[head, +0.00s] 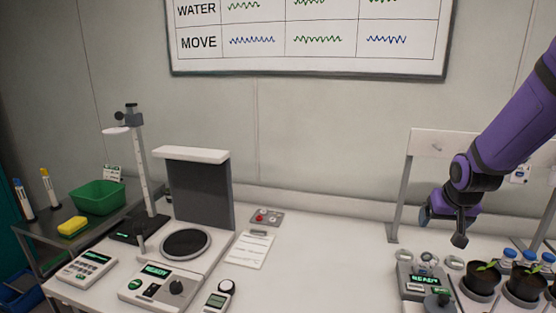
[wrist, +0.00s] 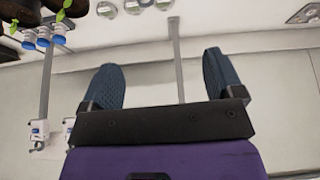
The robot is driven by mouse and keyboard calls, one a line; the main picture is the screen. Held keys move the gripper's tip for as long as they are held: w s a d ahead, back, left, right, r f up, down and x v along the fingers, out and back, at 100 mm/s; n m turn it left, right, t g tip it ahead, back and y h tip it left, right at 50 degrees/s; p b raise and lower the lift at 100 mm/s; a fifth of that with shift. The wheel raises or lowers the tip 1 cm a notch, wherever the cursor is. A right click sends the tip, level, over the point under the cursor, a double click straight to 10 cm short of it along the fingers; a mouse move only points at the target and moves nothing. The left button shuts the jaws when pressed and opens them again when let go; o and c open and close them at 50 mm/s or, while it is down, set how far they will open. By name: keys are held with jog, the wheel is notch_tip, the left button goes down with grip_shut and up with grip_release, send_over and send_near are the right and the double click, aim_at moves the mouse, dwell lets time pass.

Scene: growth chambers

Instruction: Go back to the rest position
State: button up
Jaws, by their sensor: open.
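My gripper (head: 447,227) hangs at the end of my purple arm on the right side of the head view. It is above the white bench, near the potted seedlings. In the wrist view my gripper (wrist: 165,85) shows two dark ridged fingers spread wide apart with nothing between them. The gripper is open and empty.
Potted seedlings (head: 481,281) and blue-capped bottles (head: 508,256) stand below right of my gripper, beside a device with a green display (head: 424,281). A white-framed stand (head: 422,146) rises behind. A balance-like instrument (head: 184,243) is at left.

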jog(key=s+a+r+n, duration=0.1)
jog(key=s+a+r, duration=0.2)
jog(key=s+r, duration=0.2)
jog(key=s+a+r+y, duration=0.1)
jog(key=s+a+r, duration=0.2)
jog(key=s, duration=0.9)
jog(key=s+a+r+n, duration=0.1)
jog(key=s+a+r, duration=0.3)
jog(key=s+r, duration=0.4)
jog(key=shift+s+r+n, duration=0.3)
jog(key=shift+s+r, duration=0.1)
jog(key=shift+r, duration=0.1)
